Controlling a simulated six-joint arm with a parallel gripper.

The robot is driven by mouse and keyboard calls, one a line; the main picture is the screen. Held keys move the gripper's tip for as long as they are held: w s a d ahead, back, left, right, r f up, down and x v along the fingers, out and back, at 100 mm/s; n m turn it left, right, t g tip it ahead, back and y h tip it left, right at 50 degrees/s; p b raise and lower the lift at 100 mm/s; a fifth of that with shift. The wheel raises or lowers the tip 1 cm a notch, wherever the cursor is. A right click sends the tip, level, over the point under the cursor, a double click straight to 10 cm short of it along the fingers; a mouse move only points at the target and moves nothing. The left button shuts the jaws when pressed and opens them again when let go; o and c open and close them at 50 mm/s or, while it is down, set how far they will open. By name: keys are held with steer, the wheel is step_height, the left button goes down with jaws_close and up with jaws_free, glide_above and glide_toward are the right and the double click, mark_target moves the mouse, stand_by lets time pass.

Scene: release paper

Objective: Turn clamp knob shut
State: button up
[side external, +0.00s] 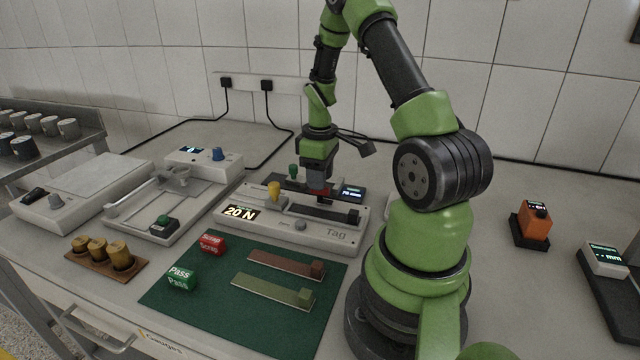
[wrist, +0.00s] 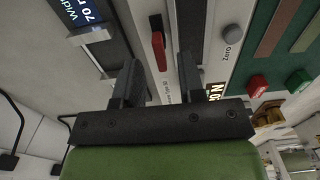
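A grey tester marked "Tag" (side external: 346,240) stands mid-bench, with a yellow knob (side external: 273,190) at its left and a green knob (side external: 293,171) behind. I cannot tell for sure which part is the clamp knob. A red lever-like piece (wrist: 158,50) sits in a dark slot on the tester; red also shows below my gripper (side external: 318,190) in the side view. In the wrist view my gripper (wrist: 159,72) is open, its two dark fingers apart on either side of the line to the red piece. Nothing shows held between them. Contact cannot be told.
A grey round Zero button (wrist: 232,34) is on the tester. A green mat (side external: 215,310) in front carries two strips and Scrap (side external: 212,243) and Pass (side external: 181,278) blocks. A balance and a second device stand left.

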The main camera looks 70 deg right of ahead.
mark_target(322, 194)
steer(key=shift+f, duration=1.15)
jaws_close()
